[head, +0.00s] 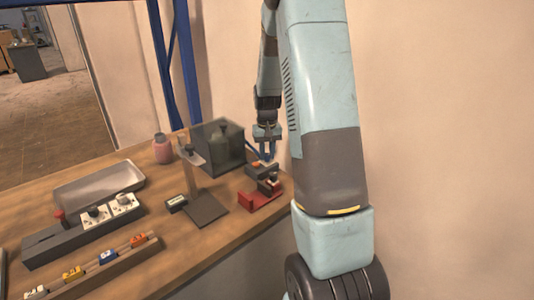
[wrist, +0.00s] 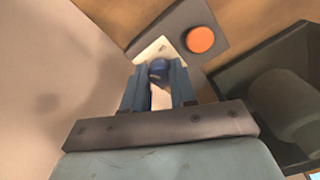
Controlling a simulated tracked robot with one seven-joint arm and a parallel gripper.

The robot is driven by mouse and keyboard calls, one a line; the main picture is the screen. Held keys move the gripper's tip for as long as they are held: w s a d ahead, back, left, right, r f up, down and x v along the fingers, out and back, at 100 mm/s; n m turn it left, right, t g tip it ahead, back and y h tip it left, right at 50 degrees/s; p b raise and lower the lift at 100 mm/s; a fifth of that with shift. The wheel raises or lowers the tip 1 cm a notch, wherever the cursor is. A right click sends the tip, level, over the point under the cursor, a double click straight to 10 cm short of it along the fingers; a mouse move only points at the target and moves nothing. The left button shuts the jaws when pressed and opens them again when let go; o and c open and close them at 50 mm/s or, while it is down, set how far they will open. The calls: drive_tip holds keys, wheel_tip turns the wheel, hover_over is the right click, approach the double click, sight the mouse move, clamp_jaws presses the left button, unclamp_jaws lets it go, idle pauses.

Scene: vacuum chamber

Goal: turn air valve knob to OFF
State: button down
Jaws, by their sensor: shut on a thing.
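The knob (wrist: 158,69) is small, round and dark blue in the wrist view. It stands on a cream plate (wrist: 150,49) on a dark grey box. My gripper (wrist: 158,76) has its two blue fingers on either side of the knob and is shut on it. In the head view my gripper (head: 267,156) points down at the dark box (head: 263,171) near the bench's right edge; the knob is hidden there. I cannot read any OFF mark or tell which way the knob is turned.
An orange round button (wrist: 200,39) sits beside the plate. A dark see-through chamber (head: 232,158) stands close to the left of my gripper in the head view. A red stand (head: 252,203) is in front. A stand (head: 206,210), pink bottle (head: 162,150) and tray (head: 75,192) lie further left.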

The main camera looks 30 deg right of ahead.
sight(267, 154)
drive_tip(key=shift+w+n, duration=0.1)
drive_tip(key=shift+n, duration=1.2)
drive_tip(key=c, duration=0.9)
unclamp_jaws()
wheel_tip(267, 154, up, 14)
drive_tip(key=shift+f, duration=0.15)
